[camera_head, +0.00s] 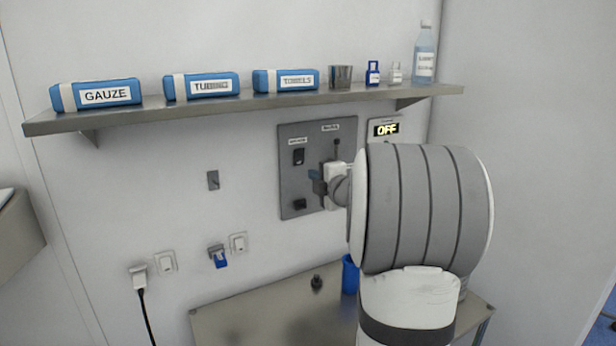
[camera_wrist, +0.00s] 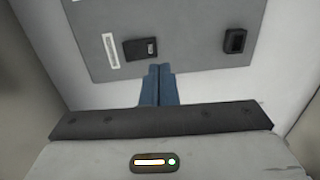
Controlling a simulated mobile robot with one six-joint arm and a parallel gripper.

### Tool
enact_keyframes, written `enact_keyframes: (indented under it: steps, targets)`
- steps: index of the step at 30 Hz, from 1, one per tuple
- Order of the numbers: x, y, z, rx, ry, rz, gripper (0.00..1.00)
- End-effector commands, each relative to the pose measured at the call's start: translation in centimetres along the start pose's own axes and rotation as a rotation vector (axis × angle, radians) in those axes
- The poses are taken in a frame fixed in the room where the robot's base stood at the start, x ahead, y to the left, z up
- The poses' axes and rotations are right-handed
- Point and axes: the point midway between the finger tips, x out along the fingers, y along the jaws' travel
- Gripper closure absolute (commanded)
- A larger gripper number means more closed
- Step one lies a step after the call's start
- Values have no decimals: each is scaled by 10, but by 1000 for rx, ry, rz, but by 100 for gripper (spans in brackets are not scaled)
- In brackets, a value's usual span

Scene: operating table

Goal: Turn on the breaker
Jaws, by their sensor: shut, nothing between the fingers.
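A grey wall panel (camera_head: 290,184) carries a black rocker switch (camera_head: 299,157), a lower dark switch or socket (camera_head: 300,204) and a small dark lever (camera_head: 337,146). Its labels are too small to read, so I cannot tell which part is the breaker. Two dark fittings (camera_wrist: 141,48) (camera_wrist: 235,41) show beyond the fingertips. Contact is not clear.
A metal shelf (camera_head: 240,103) with blue packs, a cup and bottles juts out above the panel. Outlets and plugs (camera_head: 165,263) are at lower left. A metal table (camera_head: 262,318) below holds a blue cup (camera_head: 350,274) and a small dark object (camera_head: 316,282).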

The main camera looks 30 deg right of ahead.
Motion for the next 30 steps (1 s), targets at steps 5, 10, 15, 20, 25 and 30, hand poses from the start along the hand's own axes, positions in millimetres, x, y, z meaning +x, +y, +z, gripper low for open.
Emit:
enact_keyframes:
  steps: [5, 10, 15, 20, 25, 30]
  targets:
    - [-41, -10, 1, -1, -3, 1, 100]
    - [-66, -14, 1, -1, -1, 1, 100]
    - [-76, -16, 0, 0, 0, -1, 100]
    - [-76, -16, 0, 0, 2, -1, 100]
    - [-76, -16, -1, 0, 2, -1, 100]
    - [-76, -16, -1, 0, 2, -1, 100]
